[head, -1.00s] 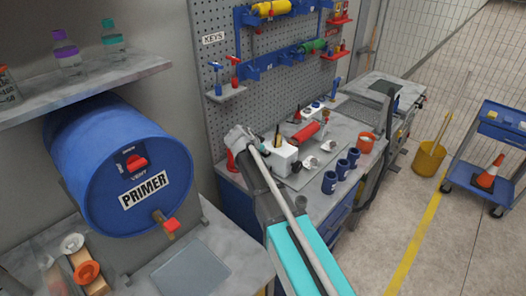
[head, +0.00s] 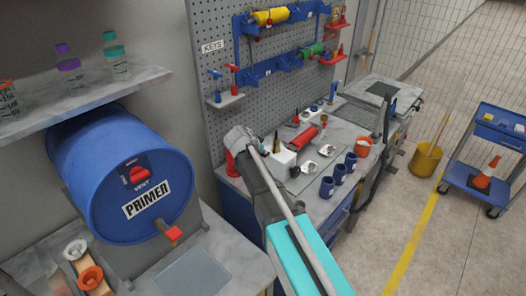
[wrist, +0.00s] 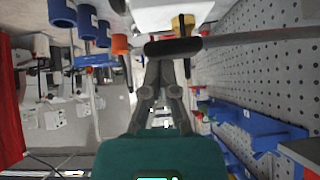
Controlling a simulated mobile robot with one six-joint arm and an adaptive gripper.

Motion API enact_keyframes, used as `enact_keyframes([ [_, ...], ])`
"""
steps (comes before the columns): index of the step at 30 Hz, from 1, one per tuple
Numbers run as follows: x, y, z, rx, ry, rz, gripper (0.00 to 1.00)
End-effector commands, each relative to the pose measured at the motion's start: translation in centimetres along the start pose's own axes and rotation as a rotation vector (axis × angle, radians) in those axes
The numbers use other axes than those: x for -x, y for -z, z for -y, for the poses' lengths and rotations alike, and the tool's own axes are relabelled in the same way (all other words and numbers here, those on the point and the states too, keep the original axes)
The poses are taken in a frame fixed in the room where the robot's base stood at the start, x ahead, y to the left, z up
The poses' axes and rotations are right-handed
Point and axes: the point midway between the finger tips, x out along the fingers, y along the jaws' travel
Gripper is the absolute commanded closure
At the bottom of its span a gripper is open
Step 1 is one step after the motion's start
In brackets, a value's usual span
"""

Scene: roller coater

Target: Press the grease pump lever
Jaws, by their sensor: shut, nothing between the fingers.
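In the wrist view my gripper (wrist: 164,66) has its two dark fingers together, with nothing held. A dark bar-like lever grip (wrist: 172,47) crosses just beyond the fingertips, with a thin rod running from it to the right. I cannot tell whether the fingers touch it. Behind it are a brass fitting (wrist: 183,24) and part of a white body (wrist: 160,10), apparently the grease pump. In the head view a white block (head: 281,160) with a dark upright piece stands on the bench beside the end of my arm. My fingers are hidden there.
The bench holds a red cylinder (head: 307,137), several blue cups (head: 327,187) and an orange-red pot (head: 362,146). A pegboard (head: 222,62) rises behind. A blue primer drum (head: 95,190) is at left. The floor (head: 430,235) at right has free room before a blue cart (head: 490,135).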

Motion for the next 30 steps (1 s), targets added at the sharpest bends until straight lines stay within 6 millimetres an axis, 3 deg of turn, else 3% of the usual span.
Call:
enact_keyframes([
  [2, 0.8, 0.9, -0.1, -0.001, -0.001, -0.002, 1.0],
  [21, 8.4, 0.8, -0.5, 0.0, 0.001, -0.003, 1.0],
  [30, 10.2, 0.8, -0.6, 0.0, -0.001, -0.004, 1.0],
])
